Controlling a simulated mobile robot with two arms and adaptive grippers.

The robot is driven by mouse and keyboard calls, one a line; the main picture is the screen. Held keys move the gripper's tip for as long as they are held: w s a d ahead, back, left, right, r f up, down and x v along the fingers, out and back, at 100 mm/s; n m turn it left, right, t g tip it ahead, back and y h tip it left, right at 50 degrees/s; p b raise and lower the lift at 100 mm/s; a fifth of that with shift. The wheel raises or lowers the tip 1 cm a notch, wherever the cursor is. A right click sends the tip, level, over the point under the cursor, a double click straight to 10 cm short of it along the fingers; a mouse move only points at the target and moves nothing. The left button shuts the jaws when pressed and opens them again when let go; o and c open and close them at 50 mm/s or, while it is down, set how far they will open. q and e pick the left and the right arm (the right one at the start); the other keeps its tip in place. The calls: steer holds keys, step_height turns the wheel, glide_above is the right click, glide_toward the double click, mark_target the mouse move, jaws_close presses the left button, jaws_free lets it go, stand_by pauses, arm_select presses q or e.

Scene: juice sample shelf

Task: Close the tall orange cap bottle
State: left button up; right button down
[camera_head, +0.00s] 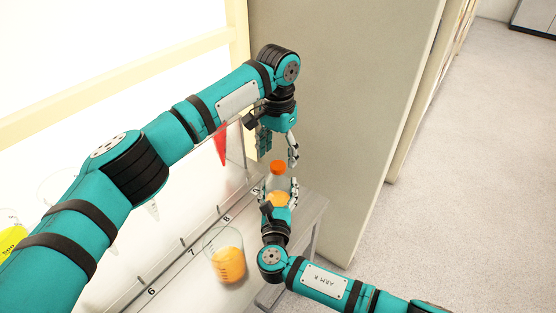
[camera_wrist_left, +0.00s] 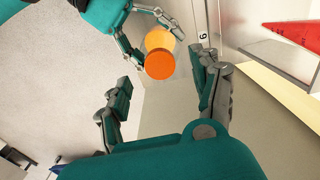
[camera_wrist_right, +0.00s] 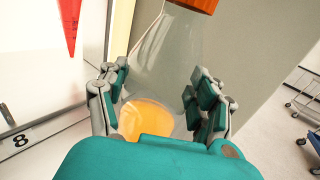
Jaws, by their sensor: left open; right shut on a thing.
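The bottle is clear with orange juice (camera_head: 277,197) in its bottom, and its orange cap (camera_head: 278,168) sits at its top. My right gripper (camera_head: 278,193) is shut on the bottle's body and holds it upright near the shelf's end. In the right wrist view the fingers flank the clear bottle (camera_wrist_right: 165,60), with the cap (camera_wrist_right: 195,4) cut by the top edge. My left gripper (camera_head: 279,150) is open and empty, pointing down just above the cap. In the left wrist view the cap (camera_wrist_left: 160,65) lies beyond the open fingers (camera_wrist_left: 160,95). Whether the cap is seated cannot be told.
A beaker of orange juice (camera_head: 228,263) stands on the numbered shelf near 7. A yellow-filled vessel (camera_head: 12,238) is at the far left. A red cone-shaped thing (camera_head: 221,146) is behind the shelf's clear panel. A beige wall (camera_head: 345,110) stands behind the grippers. Open floor lies right.

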arm_select(q)
step_height(320, 180, up, 9)
steer(key=shift+f, duration=0.1)
arm_select(e)
steer(key=shift+c, duration=0.7)
jaws_free()
steer(key=shift+s, duration=0.1)
steer(key=s, duration=1.2)
steer(key=shift+a, duration=0.2)
arm_select(q)
steer(key=shift+f, duration=0.15)
arm_select(e)
steer(key=shift+f, duration=0.1)
